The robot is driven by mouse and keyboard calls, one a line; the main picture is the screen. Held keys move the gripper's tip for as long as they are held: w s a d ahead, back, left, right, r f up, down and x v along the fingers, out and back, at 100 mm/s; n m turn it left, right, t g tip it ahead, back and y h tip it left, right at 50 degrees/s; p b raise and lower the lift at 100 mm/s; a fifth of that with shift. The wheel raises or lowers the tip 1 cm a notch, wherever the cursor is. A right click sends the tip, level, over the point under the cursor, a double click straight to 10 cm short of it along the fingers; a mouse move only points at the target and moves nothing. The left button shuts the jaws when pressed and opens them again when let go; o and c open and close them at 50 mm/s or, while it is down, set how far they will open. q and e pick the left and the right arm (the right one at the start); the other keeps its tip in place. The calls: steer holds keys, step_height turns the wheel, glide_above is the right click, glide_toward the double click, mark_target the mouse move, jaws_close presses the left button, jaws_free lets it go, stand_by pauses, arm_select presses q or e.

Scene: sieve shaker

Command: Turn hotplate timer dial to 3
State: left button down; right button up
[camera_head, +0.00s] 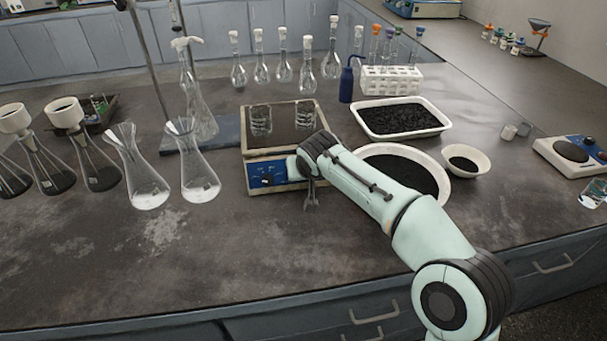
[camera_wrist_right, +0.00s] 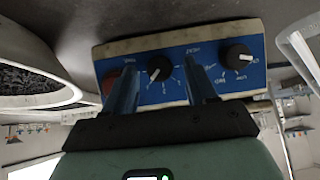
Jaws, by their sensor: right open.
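The hotplate (camera_head: 252,154) stands on the bench with two glass beakers on its dark top. Its blue front panel (camera_wrist_right: 178,92) fills the upper right wrist view, with two black dials and a red switch (camera_wrist_right: 110,82). One dial (camera_wrist_right: 158,70) appears between the fingers of my open right gripper (camera_wrist_right: 162,62); I cannot tell whether they touch it. The other dial (camera_wrist_right: 237,57) is clear, to the right in that view. The labels are too blurred to tell which dial is the timer. In the head view my right gripper (camera_head: 311,200) is at the panel's right end.
A white basin of dark granules (camera_head: 440,190) lies beside my right arm, with a white tray (camera_head: 360,128) behind it. Conical flasks (camera_head: 195,170) stand left of the hotplate. Volumetric flasks (camera_head: 284,70) stand behind it. The bench front is clear.

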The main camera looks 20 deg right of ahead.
arm_select(q)
steer(key=shift+g+h, duration=0.4)
steer(key=shift+g, duration=0.2)
steer(key=s+r, duration=0.1)
steer(key=s+d+p, duration=0.1)
steer(key=s+d+r+p, duration=0.1)
steer(key=shift+s+r, duration=0.35)
steer(key=shift+s, duration=0.05)
arm_select(e)
steer(key=v, duration=1.2)
steer(key=shift+s+r, duration=0.25)
steer(key=shift+s, duration=0.05)
